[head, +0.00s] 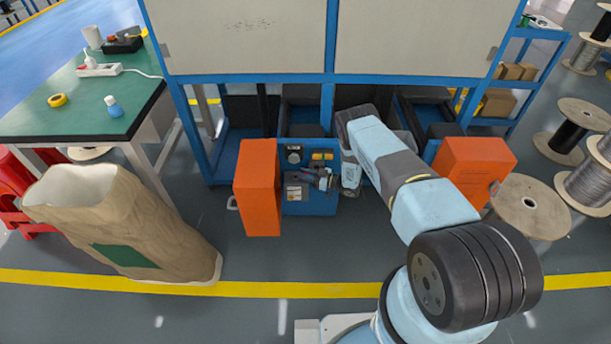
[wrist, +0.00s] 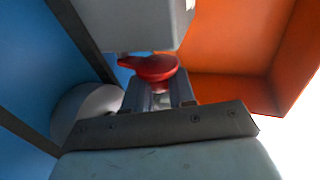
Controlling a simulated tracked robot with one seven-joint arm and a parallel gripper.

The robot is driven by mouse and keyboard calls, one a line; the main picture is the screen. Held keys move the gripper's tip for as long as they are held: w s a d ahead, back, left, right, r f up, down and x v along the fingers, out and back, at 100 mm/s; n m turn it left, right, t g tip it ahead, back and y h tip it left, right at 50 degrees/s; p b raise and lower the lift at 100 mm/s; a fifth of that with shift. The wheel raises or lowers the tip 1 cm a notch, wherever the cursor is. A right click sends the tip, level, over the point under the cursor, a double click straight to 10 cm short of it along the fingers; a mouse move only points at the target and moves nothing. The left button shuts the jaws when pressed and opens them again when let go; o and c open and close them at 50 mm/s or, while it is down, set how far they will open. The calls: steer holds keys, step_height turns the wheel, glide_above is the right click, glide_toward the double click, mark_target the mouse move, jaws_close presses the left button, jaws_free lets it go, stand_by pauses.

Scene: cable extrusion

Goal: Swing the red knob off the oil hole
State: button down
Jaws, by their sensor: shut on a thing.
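The red knob (wrist: 155,67) shows in the wrist view, just under a pale grey block (wrist: 130,22). It has a rounded body and a short arm pointing left. My gripper (wrist: 159,88) has its two fingers on either side of the knob's lower part and is shut on it. In the head view my gripper (head: 326,181) reaches into the open blue cabinet from the right; the knob cannot be made out there. The oil hole is not visible in either view.
Orange doors stand open left (head: 258,188) and right (head: 470,166) of the blue cabinet (head: 310,207). The right-hand orange panel (wrist: 225,50) is close in the wrist view. A large paper sack (head: 135,225) stands left. Wooden reels (head: 530,203) stand right. Floor before the cabinet is clear.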

steer(key=shift+w+r, duration=0.1)
steer(key=c, duration=1)
jaws_free()
steer(key=shift+c, duration=0.2)
steer(key=v, duration=1.4)
steer(key=shift+a, duration=0.1)
